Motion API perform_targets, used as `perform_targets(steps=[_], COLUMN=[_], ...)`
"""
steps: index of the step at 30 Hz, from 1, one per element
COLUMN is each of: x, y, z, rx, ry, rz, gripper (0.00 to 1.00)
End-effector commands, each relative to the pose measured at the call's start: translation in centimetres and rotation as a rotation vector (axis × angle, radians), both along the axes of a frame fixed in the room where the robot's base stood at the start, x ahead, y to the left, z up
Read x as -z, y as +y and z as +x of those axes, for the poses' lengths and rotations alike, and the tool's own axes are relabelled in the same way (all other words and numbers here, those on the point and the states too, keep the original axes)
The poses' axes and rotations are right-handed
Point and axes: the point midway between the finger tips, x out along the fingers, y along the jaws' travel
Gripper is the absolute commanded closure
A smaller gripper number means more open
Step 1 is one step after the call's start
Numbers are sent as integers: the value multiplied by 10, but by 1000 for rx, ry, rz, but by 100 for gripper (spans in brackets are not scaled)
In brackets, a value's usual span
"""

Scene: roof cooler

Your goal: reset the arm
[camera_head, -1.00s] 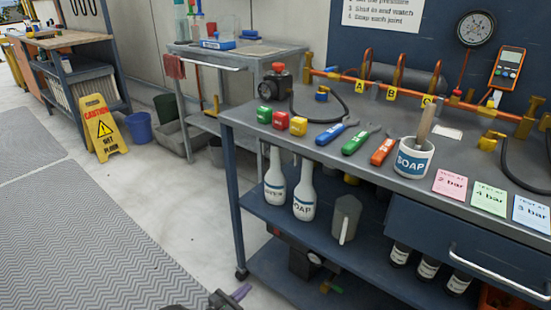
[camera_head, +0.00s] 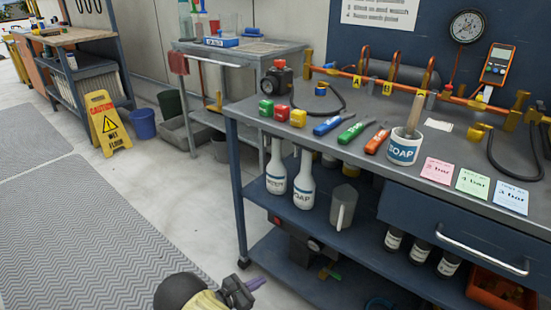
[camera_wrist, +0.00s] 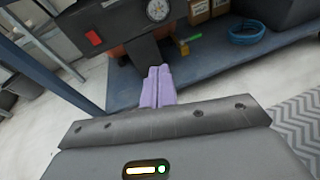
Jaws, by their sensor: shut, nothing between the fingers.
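My gripper (camera_head: 256,283) is low at the bottom of the head view, in front of the workbench and outside its shelves. Its purple fingers lie together, shut and empty. They also show in the wrist view (camera_wrist: 158,88), pointing toward the bench's lower shelf. My dark wrist and a yellowish arm part show beside it in the head view. The blue-grey workbench (camera_head: 330,152) stands to the right of the gripper. The fingers appear apart from it and touch nothing that I can see.
The lower shelf (camera_wrist: 210,75) holds a dark gauged device (camera_head: 300,241) and a blue ring (camera_wrist: 246,32). Two white bottles (camera_head: 303,186) and a grey jug (camera_head: 342,208) stand on the middle shelf. A yellow wet-floor sign (camera_head: 107,124) stands far left. Grey floor (camera_head: 180,200) left of the bench is clear.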

Motion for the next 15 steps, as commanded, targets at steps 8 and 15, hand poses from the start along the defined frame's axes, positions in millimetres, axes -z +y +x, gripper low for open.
perform_targets(steps=[8, 15], x=[-48, -106], y=[-50, -97], z=[-5, -30], rx=[246, 553], ry=[26, 22], rz=[195, 475], gripper=[100, 100])
